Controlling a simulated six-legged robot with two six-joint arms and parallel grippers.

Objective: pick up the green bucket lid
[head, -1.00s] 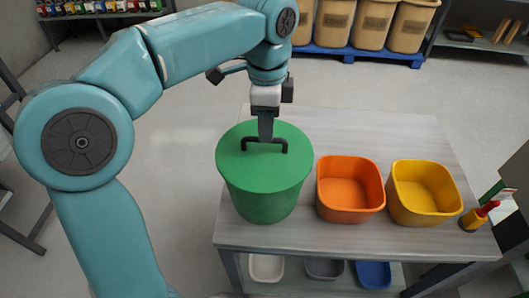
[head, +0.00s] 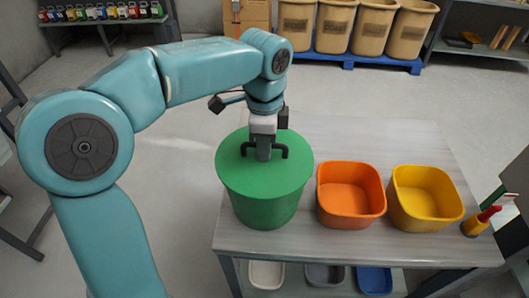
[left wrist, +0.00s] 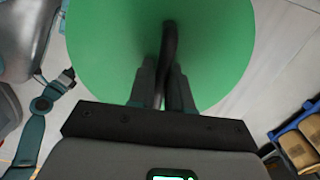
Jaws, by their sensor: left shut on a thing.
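The green lid (head: 245,174) sits on the green bucket (head: 265,210) at the left of the table; it also fills much of the left wrist view (left wrist: 105,50). Its dark handle (head: 282,153) stands up from the middle of the lid and shows in the left wrist view (left wrist: 169,40). My left gripper (head: 264,156) reaches down from above and is shut on the handle, with a finger on each side of the bar. I see no gap between lid and bucket. My right gripper is not in view.
An orange bin (head: 350,208) stands close to the right of the bucket, with a yellow bin (head: 425,212) beyond it. A red-tipped yellow bottle (head: 480,221) is at the table's right edge. The back of the grey table (head: 370,138) is clear.

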